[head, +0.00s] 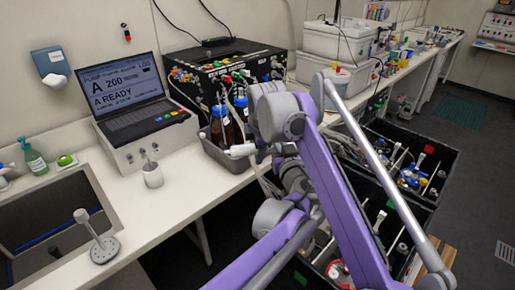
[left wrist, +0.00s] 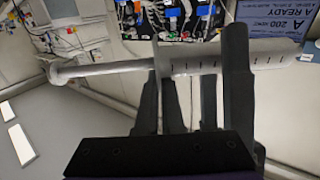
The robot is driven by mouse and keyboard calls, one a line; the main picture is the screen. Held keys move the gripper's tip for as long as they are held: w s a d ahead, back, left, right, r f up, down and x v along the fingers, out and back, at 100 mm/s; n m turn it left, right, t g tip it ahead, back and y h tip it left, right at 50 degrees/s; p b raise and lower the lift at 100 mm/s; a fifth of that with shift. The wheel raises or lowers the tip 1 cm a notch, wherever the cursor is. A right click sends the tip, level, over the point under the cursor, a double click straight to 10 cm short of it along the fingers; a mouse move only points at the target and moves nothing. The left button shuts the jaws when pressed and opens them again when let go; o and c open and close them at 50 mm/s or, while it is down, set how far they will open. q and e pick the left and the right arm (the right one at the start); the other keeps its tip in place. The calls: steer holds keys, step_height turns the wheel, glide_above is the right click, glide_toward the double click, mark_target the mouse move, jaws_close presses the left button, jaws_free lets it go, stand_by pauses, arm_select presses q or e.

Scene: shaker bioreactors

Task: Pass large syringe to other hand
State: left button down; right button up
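The large syringe (left wrist: 110,69) lies across the left wrist view. Its plunger end is at the left, its flange is near the middle, and its marked barrel runs to the right. My left gripper (left wrist: 205,70) has its dark fingers on the barrel beside the flange and appears shut on it. Whether the right gripper is open or shut does not show.
A laptop (head: 128,92) and a black device box (head: 225,62) stand on the white bench (head: 160,205). A grey tray (head: 222,155) holds brown bottles (head: 222,130). Black crates (head: 400,150) stand on the floor at right.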

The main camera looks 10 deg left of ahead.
jaws_close()
arm_select(q)
steer(key=c, duration=1)
jaws_free()
steer(key=shift+o, duration=0.2)
